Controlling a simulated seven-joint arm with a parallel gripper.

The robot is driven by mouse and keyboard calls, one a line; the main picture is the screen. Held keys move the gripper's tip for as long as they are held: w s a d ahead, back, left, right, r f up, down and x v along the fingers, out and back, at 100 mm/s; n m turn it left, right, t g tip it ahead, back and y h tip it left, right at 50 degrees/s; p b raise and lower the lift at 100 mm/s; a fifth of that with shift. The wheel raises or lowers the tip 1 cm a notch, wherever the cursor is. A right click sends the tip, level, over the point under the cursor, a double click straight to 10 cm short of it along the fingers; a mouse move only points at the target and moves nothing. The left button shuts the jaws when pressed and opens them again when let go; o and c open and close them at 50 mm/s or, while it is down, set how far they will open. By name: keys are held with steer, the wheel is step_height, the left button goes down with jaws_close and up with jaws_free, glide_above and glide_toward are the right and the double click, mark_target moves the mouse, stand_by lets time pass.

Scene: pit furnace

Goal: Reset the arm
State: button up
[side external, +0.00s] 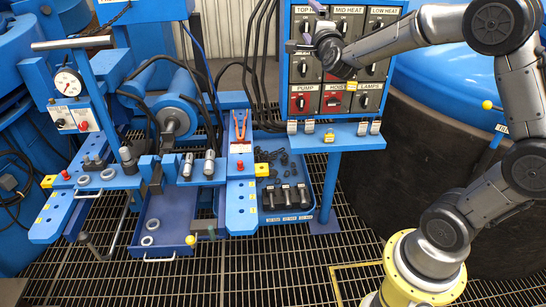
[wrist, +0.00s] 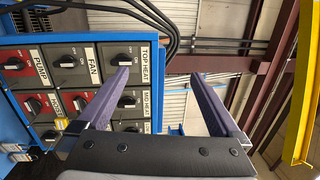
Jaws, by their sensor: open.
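My gripper (side external: 303,25) is raised in front of the upper left part of the switch panel (side external: 375,55) in the side external view. Its fingers point left in that view. In the wrist view my gripper (wrist: 160,75) has its two purple-grey fingers wide apart, with nothing between them. The panel shows turned sideways at the left of the wrist view, and the left finger overlaps it near the TOP HEAT knob (wrist: 122,60). I cannot tell whether that finger touches the panel. My gripper and forearm hide part of the panel in the side view.
A blue workbench (side external: 240,207) with a gauge (side external: 67,83), red-handled pliers (side external: 240,125) and several small fittings stands at left. Black cables hang beside the panel. A large dark round vessel (side external: 425,150) stands behind my arm. Open grating (side external: 270,265) lies in front.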

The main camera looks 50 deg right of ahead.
steer(key=s+a+r+n+t+y, duration=0.2)
steer(key=s+a+r+n+y, duration=0.15)
steer(key=a+r, duration=0.4)
steer(key=s+a+f+n+y, duration=0.2)
steer(key=s+a+n+y, duration=0.45)
steer(key=a+n, duration=0.4)
steer(key=s+a+f+n+g+y, duration=0.1)
steer(key=s+a+f+n+g, duration=0.1)
steer(key=s+f+n+g, duration=0.3)
steer(key=s+a+f+n+g+y, duration=0.1)
steer(key=s+f+n+g, duration=0.5)
steer(key=s+f, duration=0.7)
steer(key=s+n, duration=0.1)
steer(key=s, duration=0.2)
steer(key=shift+a+f+n, duration=0.2)
steer(key=shift+a+n, duration=0.2)
